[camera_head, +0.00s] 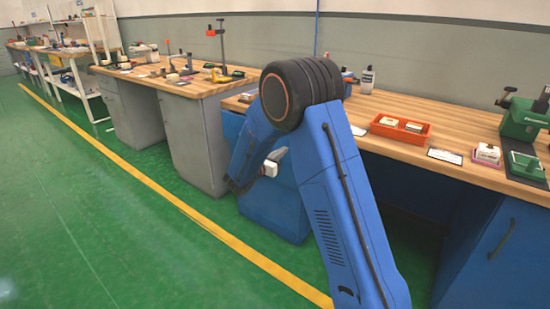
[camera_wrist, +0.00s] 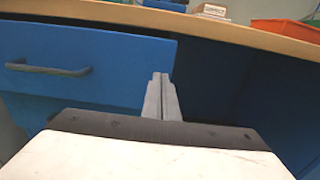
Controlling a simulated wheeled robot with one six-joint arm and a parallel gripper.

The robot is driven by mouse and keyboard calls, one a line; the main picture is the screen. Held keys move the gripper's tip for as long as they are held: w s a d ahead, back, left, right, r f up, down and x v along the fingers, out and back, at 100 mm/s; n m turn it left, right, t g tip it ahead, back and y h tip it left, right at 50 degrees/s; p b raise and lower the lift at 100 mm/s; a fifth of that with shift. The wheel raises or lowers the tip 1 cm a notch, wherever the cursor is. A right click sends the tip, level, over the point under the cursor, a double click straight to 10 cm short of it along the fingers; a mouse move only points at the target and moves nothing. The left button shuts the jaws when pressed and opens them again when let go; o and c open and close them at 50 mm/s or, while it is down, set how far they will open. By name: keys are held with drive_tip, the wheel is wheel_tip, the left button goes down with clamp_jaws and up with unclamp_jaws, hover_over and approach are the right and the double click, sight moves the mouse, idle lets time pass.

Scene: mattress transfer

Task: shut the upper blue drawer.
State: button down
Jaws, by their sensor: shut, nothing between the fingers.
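The upper blue drawer (camera_wrist: 110,75) fills the left of the wrist view, under the wooden worktop's edge. Its front has a dark bar handle (camera_wrist: 48,69) at the left. A dark strip shows between its top edge and the worktop; how far out the drawer stands I cannot tell. My gripper (camera_wrist: 162,80) is shut and empty, its grey fingers pointing at the right end of the drawer front. Whether they touch it is unclear. In the head view my arm covers most of this drawer, and the fingertips are hard to make out.
The wooden worktop (camera_head: 455,128) overhangs the drawer. Another blue cabinet (camera_head: 500,250) stands at the right, a grey one (camera_head: 195,140) at the left. The green floor (camera_head: 90,220) is clear.

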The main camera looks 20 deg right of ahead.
drive_tip(key=shift+x, duration=1.85)
drive_tip(key=x, duration=0.4)
drive_tip(key=shift+w+d+r, duration=0.15)
drive_tip(key=shift+w+d, duration=0.05)
